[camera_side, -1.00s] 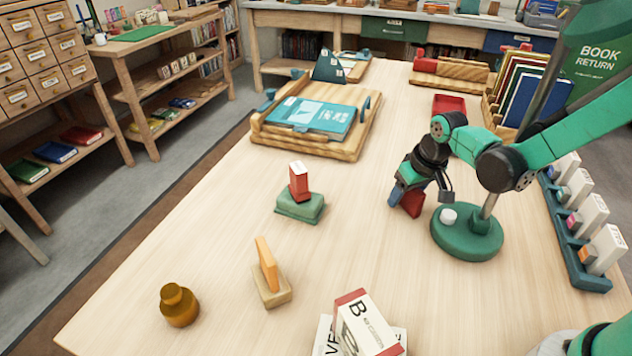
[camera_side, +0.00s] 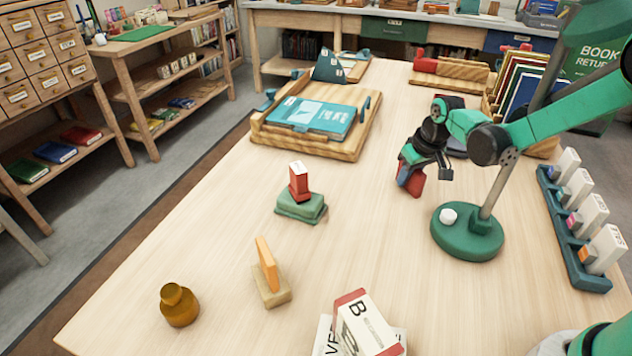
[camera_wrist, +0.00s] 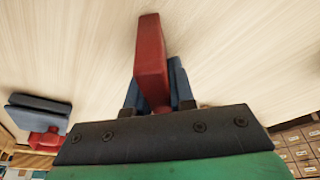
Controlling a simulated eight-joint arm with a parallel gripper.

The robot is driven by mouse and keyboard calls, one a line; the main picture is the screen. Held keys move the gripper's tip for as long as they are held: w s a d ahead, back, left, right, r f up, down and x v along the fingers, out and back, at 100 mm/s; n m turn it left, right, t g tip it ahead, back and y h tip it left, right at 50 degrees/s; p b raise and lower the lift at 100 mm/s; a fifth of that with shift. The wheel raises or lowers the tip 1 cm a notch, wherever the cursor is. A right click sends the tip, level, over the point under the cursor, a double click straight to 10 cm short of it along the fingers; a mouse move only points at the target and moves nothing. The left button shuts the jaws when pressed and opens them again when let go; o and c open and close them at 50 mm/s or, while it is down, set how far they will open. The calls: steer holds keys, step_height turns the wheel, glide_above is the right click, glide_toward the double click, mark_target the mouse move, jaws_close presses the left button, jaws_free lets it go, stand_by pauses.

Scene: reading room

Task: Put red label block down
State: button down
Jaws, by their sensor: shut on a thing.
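A plain red block (camera_side: 416,183) is held between the jaws of my gripper (camera_side: 409,176), to the right of the middle of the pale wooden table (camera_side: 350,240). In the wrist view the red block (camera_wrist: 151,55) stands out past the two dark blue fingers (camera_wrist: 155,90), which are closed on its sides. It looks tilted in the side view. I cannot tell whether its lower end touches the table or hangs just above it.
A green lamp base (camera_side: 467,235) with a slanted post stands close to the right. A red block (camera_side: 299,182) on a green base (camera_side: 301,208) stands to the left. A wooden tray (camera_side: 345,150) lies behind left. Bare table lies between them.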

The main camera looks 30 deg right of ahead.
steer(key=shift+w+d, duration=0.55)
steer(key=shift+w, duration=0.05)
steer(key=c, duration=0.7)
jaws_free()
steer(key=shift+o, duration=0.2)
steer(key=shift+r, duration=0.1)
steer(key=v, duration=0.7)
steer(key=shift+r, duration=0.4)
steer(key=shift+s, duration=0.15)
